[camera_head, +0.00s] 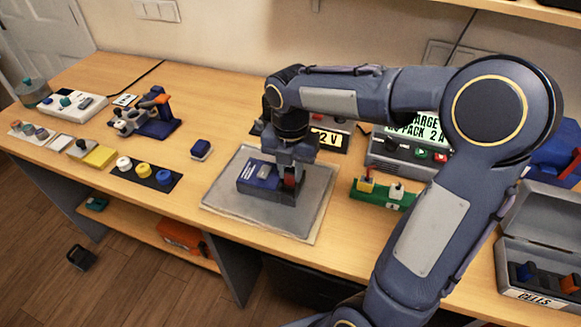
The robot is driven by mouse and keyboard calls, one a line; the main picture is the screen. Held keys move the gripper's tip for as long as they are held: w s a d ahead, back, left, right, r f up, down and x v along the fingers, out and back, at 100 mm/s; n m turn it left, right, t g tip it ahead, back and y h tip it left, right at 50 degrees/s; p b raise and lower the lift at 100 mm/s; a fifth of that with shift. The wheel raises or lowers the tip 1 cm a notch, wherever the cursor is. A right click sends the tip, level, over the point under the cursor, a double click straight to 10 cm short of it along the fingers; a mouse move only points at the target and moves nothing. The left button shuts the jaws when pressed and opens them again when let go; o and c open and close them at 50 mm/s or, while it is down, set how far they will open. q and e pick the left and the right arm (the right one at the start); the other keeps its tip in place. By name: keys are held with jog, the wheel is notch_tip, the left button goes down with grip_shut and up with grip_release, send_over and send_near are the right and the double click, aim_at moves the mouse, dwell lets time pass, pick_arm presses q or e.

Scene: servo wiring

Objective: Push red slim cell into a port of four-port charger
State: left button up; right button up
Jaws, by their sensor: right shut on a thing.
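My right gripper (287,192) points down over the grey mat and is shut on the red slim cell (292,183). Only a small red part of the cell shows between the dark fingers. A blue box (257,178) with a grey top piece, which looks like the four-port charger, lies on the mat directly left of the fingers. Its right end and its ports are hidden by the gripper, so I cannot tell whether the cell touches it or sits in a port. My left gripper is not in view.
The grey mat (226,196) has bare room in front. A green block (383,195) with yellow and white parts stands right of it. A grey open case (545,268) holds cells at the far right. A small blue block (201,149) lies left of the mat.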

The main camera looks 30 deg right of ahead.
aim_at(291, 170)
jog(key=shift+f, duration=0.4)
jog(key=o, duration=1)
jog(key=shift+o, duration=0.2)
notch_tip(291, 170, up, 8)
jog(key=shift+f, duration=0.1)
